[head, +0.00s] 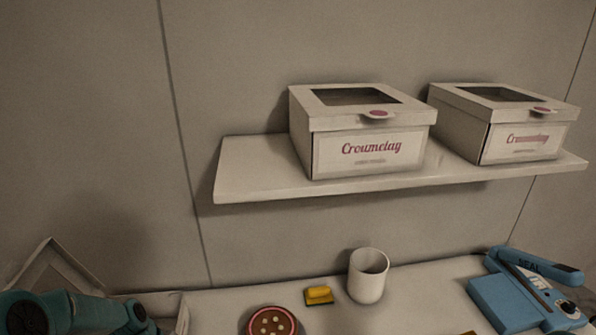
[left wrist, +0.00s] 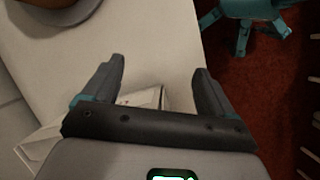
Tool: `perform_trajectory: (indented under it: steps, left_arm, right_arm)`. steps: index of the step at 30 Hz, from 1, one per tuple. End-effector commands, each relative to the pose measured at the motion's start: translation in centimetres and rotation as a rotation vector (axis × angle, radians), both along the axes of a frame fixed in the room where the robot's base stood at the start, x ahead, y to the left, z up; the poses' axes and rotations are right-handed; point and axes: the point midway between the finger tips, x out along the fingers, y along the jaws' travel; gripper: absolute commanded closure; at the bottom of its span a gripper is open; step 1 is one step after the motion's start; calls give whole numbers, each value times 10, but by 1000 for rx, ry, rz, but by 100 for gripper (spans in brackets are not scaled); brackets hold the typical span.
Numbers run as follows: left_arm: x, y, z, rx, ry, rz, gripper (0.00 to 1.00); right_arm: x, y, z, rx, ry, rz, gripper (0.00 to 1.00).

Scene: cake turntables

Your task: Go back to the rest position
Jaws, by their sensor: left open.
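My left arm (head: 75,312) comes in at the bottom left of the head view, and its gripper is below or outside that picture. In the left wrist view my left gripper (left wrist: 160,85) is open, with its two dark fingers apart and nothing between them. It is over the pale table (left wrist: 150,45), near the edge beside the red floor. A white box-like thing (left wrist: 150,98) shows partly behind the gripper. My right gripper is in neither view.
A wall shelf (head: 250,180) holds two cake boxes (head: 360,150). On the table are a white cup (head: 368,280), a yellow block (head: 319,295), a round brown cake (head: 272,322) and a blue sealing machine (head: 520,290). An open white box (head: 55,268) stands by my left arm.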

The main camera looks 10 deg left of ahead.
Motion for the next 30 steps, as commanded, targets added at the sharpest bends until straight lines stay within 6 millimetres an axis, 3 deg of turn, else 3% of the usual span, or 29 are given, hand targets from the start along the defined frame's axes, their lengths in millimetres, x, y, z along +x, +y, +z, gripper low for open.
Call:
perform_trajectory:
  steps: [5, 9, 15, 17, 18, 21, 27, 30]
  left_arm:
    - [-28, -78, -48, 21, -93, -320, 14]
    - [-70, -143, -78, 41, -205, -641, 14]
    - [-138, -206, -91, 58, -359, -1045, 14]
    - [-158, -219, -91, 61, -402, -1154, 14]
    - [-154, -217, -112, 71, -412, -1152, 14]
    - [-152, -216, -139, 71, -410, -1144, 14]
    - [-152, -215, -181, 72, -410, -1141, 14]
    - [-152, -215, -192, 72, -409, -1140, 14]
  right_arm:
    - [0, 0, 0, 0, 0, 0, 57]
    - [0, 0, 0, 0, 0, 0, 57]
    - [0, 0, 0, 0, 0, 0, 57]
    - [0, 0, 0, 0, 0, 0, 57]
    - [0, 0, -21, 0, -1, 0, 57]
    - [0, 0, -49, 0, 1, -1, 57]
    - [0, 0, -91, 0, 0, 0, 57]
    - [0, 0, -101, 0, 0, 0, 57]
